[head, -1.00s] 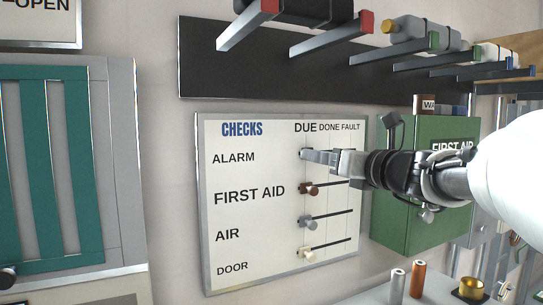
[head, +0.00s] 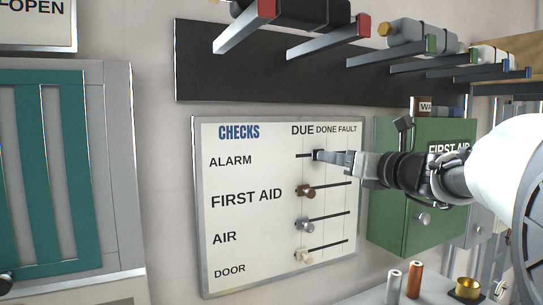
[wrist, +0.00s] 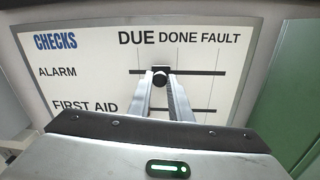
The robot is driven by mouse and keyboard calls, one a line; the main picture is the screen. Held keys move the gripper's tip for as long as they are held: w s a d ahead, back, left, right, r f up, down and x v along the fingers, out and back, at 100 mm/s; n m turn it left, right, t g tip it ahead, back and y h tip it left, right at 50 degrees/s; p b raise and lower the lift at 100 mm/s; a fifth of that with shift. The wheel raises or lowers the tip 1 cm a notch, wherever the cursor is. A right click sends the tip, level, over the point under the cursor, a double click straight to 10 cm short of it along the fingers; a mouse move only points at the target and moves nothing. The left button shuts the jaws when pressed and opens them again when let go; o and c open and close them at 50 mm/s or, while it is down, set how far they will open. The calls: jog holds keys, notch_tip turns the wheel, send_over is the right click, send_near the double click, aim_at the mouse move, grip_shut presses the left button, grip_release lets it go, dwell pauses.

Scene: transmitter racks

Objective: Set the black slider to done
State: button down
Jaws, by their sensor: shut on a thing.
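The CHECKS board (head: 225,270) hangs on the wall with rows ALARM, FIRST AID, AIR and DOOR and columns DUE, DONE and FAULT. The black slider (head: 316,155) is on the ALARM row's track, between the DUE and DONE columns, with bare track to its left. My gripper (head: 324,157) is shut on its knob from the right side of the picture. In the wrist view the black slider (wrist: 160,74) sits between the two fingertips, with track showing on both sides. The fingers hide part of the knob.
Below it on the board are a brown slider (head: 305,191), a grey slider (head: 303,224) and a cream slider (head: 304,256), all at DUE. A green first aid box (head: 390,215) is close on the right. A rack (head: 230,85) with pegs is above.

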jog(key=d, duration=0.1)
jog(key=w+d, duration=0.1)
jog(key=shift+d, duration=0.3)
jog(key=c, duration=1.6)
grip_release()
jog(key=shift+w, duration=0.1)
jog(key=v, duration=1.7)
jog(key=shift+s+b, duration=0.3)
jog(key=shift+b, duration=0.1)
